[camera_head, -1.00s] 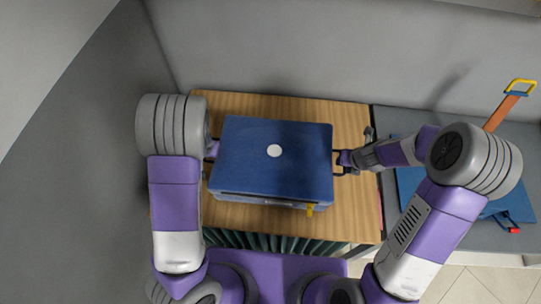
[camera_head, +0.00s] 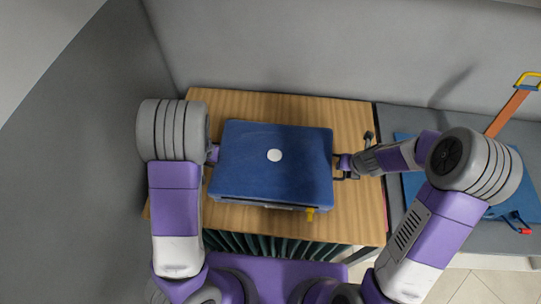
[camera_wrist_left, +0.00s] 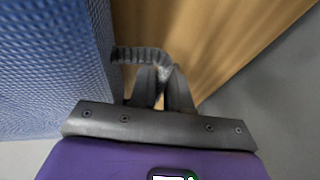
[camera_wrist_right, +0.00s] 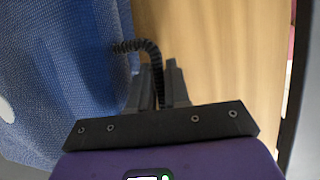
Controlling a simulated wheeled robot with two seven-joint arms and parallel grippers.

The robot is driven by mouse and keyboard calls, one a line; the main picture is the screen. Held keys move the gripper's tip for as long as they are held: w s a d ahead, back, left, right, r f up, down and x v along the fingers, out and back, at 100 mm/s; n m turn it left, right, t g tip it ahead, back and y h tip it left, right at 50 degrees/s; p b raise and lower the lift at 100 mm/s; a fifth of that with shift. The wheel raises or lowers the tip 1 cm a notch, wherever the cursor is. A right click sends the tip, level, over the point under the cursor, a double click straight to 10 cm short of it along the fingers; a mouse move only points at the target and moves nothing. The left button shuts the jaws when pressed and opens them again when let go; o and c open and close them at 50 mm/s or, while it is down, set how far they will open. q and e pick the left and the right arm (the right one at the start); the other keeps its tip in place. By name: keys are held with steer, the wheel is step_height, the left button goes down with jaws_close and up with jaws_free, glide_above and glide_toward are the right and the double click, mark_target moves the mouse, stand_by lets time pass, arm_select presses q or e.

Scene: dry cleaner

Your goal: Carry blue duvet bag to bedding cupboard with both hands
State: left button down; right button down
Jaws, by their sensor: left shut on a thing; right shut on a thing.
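The blue duvet bag (camera_head: 250,170), a box-shaped blue bundle with a white dot on top, is over a wooden top in the head view. I cannot tell whether it rests there or is slightly raised. My left gripper (camera_wrist_left: 160,75) is shut on the dark ribbed handle (camera_wrist_left: 140,53) at the bag's left side. My right gripper (camera_wrist_right: 160,70) is shut on the matching handle (camera_wrist_right: 135,45) at its right side; this gripper also shows in the head view (camera_head: 340,167). The left fingertips are mostly hidden in the head view. I cannot identify the bedding cupboard for certain.
The wooden top (camera_head: 250,103) has dark green folds (camera_head: 270,246) below its front edge. Grey walls stand behind and at left. At right, a grey surface (camera_head: 395,118) holds a flat blue item (camera_head: 412,190) and an orange strip with a yellow loop (camera_head: 508,112).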

arm_select(q)
steer(key=c, duration=1.5)
jaws_free()
steer(key=shift+f, duration=0.2)
arm_select(e)
steer(key=c, duration=1.5)
jaws_free()
steer(key=shift+f, duration=0.2)
arm_select(q)
steer(key=o, duration=0.4)
steer(key=shift+r, duration=0.1)
arm_select(e)
steer(key=o, duration=0.4)
steer(key=shift+r, duration=0.1)
arm_select(q)
steer(key=shift+r, duration=0.15)
steer(key=v, duration=1.1)
steer(key=shift+s+r, duration=0.2)
steer(key=shift+r, duration=0.1)
arm_select(e)
steer(key=v, duration=1.2)
